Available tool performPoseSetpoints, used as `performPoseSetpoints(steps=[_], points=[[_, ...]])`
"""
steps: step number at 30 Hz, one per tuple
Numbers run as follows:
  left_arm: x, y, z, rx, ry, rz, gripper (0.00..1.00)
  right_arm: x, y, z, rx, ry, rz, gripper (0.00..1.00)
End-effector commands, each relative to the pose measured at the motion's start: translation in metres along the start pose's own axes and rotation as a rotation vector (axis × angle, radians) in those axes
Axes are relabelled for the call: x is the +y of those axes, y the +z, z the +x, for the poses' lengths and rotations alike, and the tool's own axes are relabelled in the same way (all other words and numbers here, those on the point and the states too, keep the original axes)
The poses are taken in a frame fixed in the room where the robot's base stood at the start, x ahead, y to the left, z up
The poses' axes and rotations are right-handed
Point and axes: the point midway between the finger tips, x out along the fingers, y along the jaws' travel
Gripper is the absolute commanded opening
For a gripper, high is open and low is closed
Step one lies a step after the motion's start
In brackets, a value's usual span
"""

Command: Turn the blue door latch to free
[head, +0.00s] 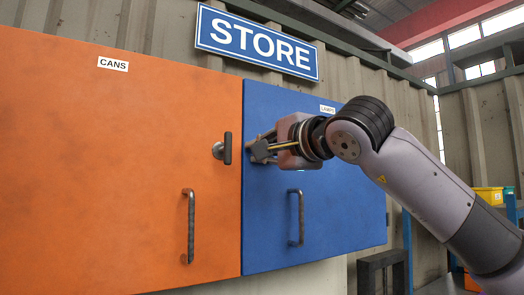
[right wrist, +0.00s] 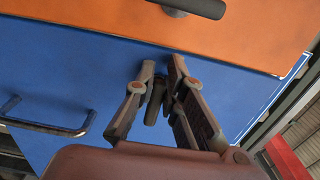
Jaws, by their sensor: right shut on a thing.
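The blue door (head: 325,190) is flat against the store front and also shows in the right wrist view (right wrist: 70,70). Its latch (right wrist: 155,102) is a dark bar between my right gripper's fingers. In the right wrist view this bar runs roughly at right angles to the orange door's latch bar. My right gripper (head: 257,150) is shut on the latch at the door's left edge; its fingers also show in the right wrist view (right wrist: 164,72). In the head view the gripper hides most of the latch. My left gripper is not in view.
The orange CANS door (head: 110,160) is on the left, with an upright latch (head: 227,148) and a pull handle (head: 189,226). The blue door's pull handle (head: 297,218) is below my right gripper. A STORE sign (head: 258,44) hangs above. Yellow bins (head: 488,196) stand far right.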

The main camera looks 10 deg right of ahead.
Motion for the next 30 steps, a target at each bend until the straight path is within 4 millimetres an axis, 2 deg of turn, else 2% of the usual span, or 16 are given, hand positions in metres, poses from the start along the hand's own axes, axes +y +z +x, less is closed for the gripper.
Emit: performPoseSetpoints(steps=[13, 14, 22, 30], points=[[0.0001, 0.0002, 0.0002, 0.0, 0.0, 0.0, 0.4, 0.0021, 0.0004, 0.0007, 0.0, 0.004, -0.011, 0.0], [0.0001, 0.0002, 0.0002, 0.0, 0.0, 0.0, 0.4, 0.0022, 0.0004, 0.0007, 0.0, 0.004, -0.011, 0.12], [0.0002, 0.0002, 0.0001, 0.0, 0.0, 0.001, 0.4, 0.0014, 0.0002, 0.0005, 0.0, 0.002, -0.009, 0.3], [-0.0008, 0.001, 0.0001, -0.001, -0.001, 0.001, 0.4, 0.0008, 0.0001, 0.0001, 0.0, 0.001, -0.009, 0.32]])
